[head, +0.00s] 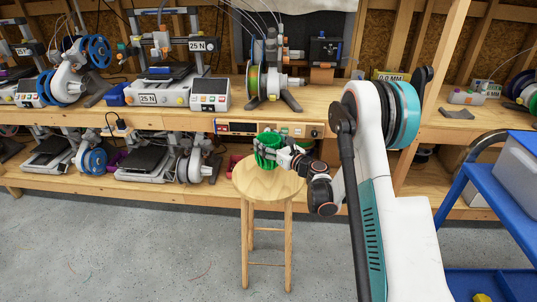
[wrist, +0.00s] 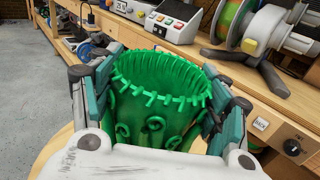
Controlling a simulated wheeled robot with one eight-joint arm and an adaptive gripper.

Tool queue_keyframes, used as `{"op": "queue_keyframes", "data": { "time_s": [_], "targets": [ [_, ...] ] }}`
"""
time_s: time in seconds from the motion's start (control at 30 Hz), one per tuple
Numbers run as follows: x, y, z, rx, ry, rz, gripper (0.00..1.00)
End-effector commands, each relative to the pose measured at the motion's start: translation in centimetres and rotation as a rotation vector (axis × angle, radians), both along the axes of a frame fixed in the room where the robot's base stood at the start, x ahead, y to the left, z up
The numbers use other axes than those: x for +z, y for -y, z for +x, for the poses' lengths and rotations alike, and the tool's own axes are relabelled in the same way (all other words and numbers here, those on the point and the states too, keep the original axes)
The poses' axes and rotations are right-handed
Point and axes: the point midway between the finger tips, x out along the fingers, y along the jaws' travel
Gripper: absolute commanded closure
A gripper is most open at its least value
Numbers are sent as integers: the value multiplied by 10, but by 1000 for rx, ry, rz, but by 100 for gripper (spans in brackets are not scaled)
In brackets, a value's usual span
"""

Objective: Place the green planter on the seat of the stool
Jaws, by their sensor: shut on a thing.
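The green planter (head: 266,150) is at the round wooden stool (head: 268,188), over the far part of its seat. In the wrist view the planter (wrist: 158,100) is upright, with a stitched rim and curled relief on its wall. My gripper (wrist: 165,95) is shut on it, one finger pad at each side. In the head view my gripper (head: 275,150) reaches in from the right. The stool seat (wrist: 50,150) shows below the planter in the wrist view. The planter's base is hidden, so I cannot tell whether it touches the seat.
A wooden workbench (head: 350,118) with 3D printers and spools runs behind the stool. A lower shelf (head: 60,180) holds more printers. A blue cart (head: 500,190) stands at the right. The concrete floor (head: 130,245) left of the stool is clear.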

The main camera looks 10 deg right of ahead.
Motion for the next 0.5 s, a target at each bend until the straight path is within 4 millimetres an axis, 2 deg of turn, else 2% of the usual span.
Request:
{"op": "queue_keyframes", "data": {
  "time_s": [0.3, 0.5],
  "targets": [
    [-41, 0, 0, 0, 0, 0, 68],
    [-40, 0, 0, 0, 0, 0, 68]
  ]
}}
